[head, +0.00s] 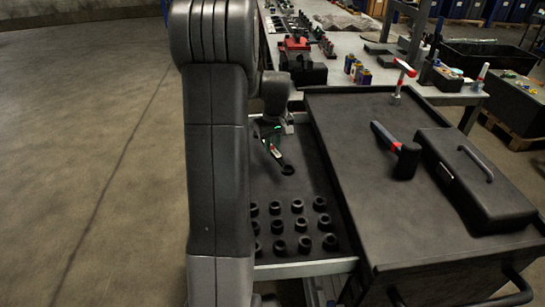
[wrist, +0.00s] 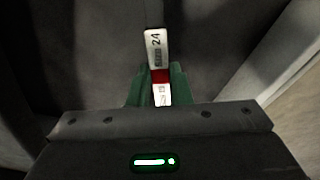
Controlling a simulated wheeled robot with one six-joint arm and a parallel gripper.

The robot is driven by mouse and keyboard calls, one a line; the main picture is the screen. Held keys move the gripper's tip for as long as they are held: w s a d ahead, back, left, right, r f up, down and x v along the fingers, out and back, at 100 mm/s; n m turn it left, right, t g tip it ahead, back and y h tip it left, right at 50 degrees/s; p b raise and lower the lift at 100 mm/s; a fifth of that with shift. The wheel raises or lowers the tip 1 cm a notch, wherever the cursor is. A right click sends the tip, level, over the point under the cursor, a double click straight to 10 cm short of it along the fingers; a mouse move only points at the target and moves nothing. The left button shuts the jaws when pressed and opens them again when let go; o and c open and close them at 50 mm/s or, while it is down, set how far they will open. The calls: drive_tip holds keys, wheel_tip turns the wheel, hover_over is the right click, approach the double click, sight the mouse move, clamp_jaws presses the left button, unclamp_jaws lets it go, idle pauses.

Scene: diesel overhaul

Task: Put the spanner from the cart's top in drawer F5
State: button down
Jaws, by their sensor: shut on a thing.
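My gripper (head: 268,130) is shut on the spanner (head: 277,154), over the far part of an open drawer (head: 313,186). The spanner's dark end hangs low and points toward the near side; I cannot tell whether it touches the drawer floor. In the wrist view the spanner (wrist: 157,48) is pale with a red band and the marking 24, held between the green fingers of my gripper (wrist: 158,88). The drawer's label does not show. The cart's top (head: 350,140) is beside the drawer on the right.
Several black sockets (head: 303,224) stand in the near part of the drawer. A cluttered workbench (head: 345,43) is behind. The floor at left is clear.

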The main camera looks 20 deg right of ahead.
sight(273, 149)
drive_tip(key=shift+f, duration=1.95)
drive_tip(key=shift+f, duration=0.15)
drive_tip(key=c, duration=1.3)
unclamp_jaws()
drive_tip(key=r, duration=0.4)
drive_tip(key=s+r, duration=0.1)
drive_tip(key=r, duration=0.7)
drive_tip(key=shift+s+d+r, duration=0.15)
drive_tip(key=shift+s, duration=0.15)
